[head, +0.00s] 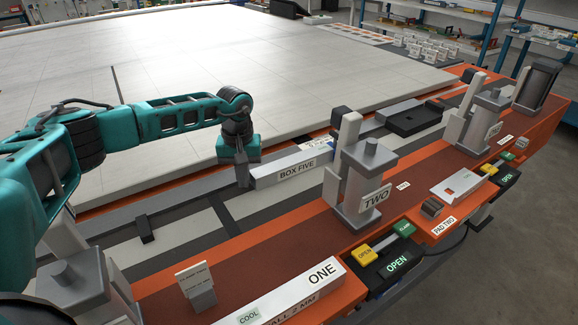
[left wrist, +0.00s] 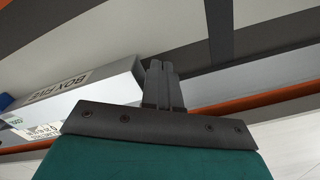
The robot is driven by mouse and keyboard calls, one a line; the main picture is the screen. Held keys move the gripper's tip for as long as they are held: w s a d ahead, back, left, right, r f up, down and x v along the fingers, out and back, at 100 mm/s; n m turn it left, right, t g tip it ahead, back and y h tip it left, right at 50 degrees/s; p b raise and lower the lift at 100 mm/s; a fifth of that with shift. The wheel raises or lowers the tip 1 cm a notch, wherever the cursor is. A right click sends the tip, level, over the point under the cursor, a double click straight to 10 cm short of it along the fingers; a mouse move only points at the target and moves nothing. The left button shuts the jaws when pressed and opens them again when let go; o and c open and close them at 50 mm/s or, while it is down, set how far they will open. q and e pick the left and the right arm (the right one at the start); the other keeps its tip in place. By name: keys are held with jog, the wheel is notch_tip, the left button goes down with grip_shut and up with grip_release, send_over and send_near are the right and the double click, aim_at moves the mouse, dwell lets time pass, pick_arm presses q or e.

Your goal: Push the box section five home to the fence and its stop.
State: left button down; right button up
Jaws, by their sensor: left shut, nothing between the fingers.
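The box section five (head: 320,158), a pale bar with a BOX FIVE label, lies on the jig bed along the grey strips. My left gripper (head: 242,176) is shut and empty, pointing down at the bar's left end. In the left wrist view the closed fingers (left wrist: 162,84) stand close beside the end of the box section (left wrist: 108,82); I cannot tell whether they touch. I cannot clearly pick out the fence or the stop, nor any gap to them. My right gripper is not in view.
Clamp post TWO (head: 366,180) stands in front of the bar, with another clamp (head: 482,122) farther right. A dark block (head: 408,118) sits beyond the bar's right end. A long white piece labelled ONE (head: 290,295) lies at the front. A wide pale panel (head: 250,60) fills the back.

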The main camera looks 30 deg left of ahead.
pick_arm(q)
jog(key=shift+s+a, duration=0.3)
jog(key=shift+s, duration=0.25)
notch_tip(320, 180, up, 8)
jog(key=p, duration=0.6)
jog(key=shift+d, duration=0.1)
dwell(0.5)
